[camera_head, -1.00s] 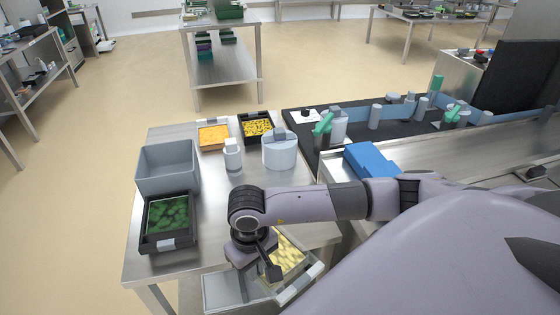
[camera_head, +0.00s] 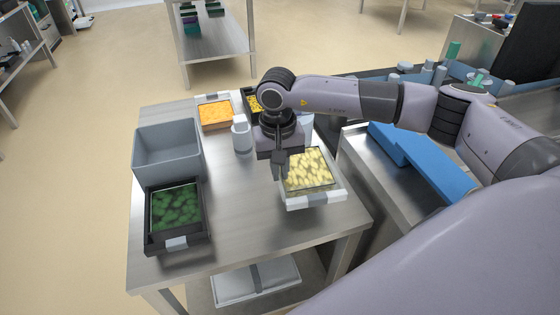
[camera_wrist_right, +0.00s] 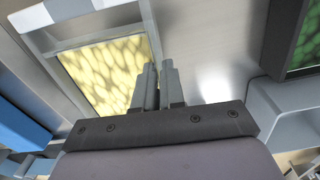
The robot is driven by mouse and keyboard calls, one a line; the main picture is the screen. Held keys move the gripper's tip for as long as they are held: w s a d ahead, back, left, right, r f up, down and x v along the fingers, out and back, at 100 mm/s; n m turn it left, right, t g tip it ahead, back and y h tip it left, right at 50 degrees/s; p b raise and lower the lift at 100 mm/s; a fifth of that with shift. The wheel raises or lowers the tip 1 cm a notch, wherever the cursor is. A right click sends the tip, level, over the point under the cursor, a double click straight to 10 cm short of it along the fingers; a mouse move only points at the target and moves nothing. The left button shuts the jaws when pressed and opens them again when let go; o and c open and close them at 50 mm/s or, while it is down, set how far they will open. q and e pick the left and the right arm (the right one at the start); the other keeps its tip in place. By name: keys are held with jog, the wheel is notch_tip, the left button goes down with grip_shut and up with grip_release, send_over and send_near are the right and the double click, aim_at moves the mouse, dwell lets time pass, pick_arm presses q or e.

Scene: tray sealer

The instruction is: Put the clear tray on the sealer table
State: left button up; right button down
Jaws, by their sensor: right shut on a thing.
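The clear tray (camera_head: 332,194) has pale walls and holds pale yellow pieces. In the head view it is at the front right corner of the steel table (camera_head: 235,215); I cannot tell whether it touches the top. My right gripper (camera_head: 281,172) is shut on its left wall. In the right wrist view the gripper's fingers (camera_wrist_right: 158,72) are close together at the edge of the tray (camera_wrist_right: 68,40). A steel machine surface (camera_head: 365,160), possibly the sealer table, lies to the right, partly behind my arm. My left gripper is not in view.
A grey bin (camera_head: 168,150), a black tray of green pieces (camera_head: 177,243), a white bottle (camera_head: 242,137) and an orange-filled tray (camera_head: 216,99) stand on the steel table. A blue block (camera_head: 425,163) lies on the machine. A grey crate (camera_head: 285,287) sits below the table.

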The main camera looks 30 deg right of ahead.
jog(key=shift+w+d+r+m+b, duration=0.2)
jog(key=shift+w+d+r+m, duration=0.1)
jog(key=shift+w+r, duration=0.2)
jog(key=shift+w+d+r+m+b, duration=0.2)
jog(key=shift+w+d+r, duration=0.1)
jog(key=shift+w+r, duration=0.2)
jog(key=shift+f+b, duration=0.6)
jog(key=shift+f, duration=0.4)
jog(key=shift+f+b, duration=2.05)
jog(key=shift+f, duration=1.1)
jog(key=shift+s+r, duration=0.1)
jog(key=c, duration=0.6)
grip_release()
